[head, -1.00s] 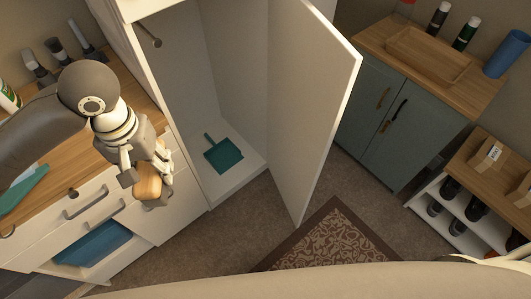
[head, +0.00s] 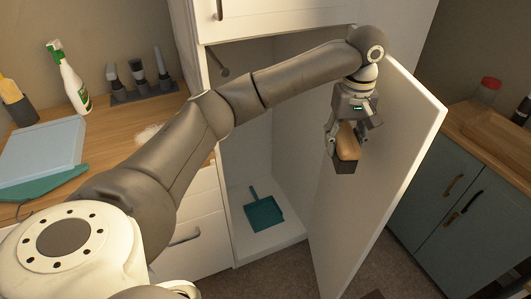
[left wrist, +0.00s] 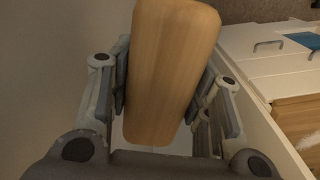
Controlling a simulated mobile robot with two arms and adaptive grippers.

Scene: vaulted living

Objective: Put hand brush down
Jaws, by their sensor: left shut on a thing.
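My left gripper (head: 352,130) is shut on the hand brush (head: 347,145), which has a light wooden back and a dark underside. The gripper holds it in the air in front of the open cabinet door (head: 385,165). In the left wrist view the brush's wooden back (left wrist: 168,70) fills the space between the fingers. A teal dustpan (head: 264,214) lies on the floor of the open tall cabinet (head: 245,130), below and left of the brush. My right gripper is not in view.
A wooden counter (head: 110,130) at left holds a spray bottle (head: 74,85), a rack of tools (head: 140,95) and a pale blue board (head: 42,150). A grey-blue cabinet (head: 470,215) stands at right. Bare cabinet floor shows around the dustpan.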

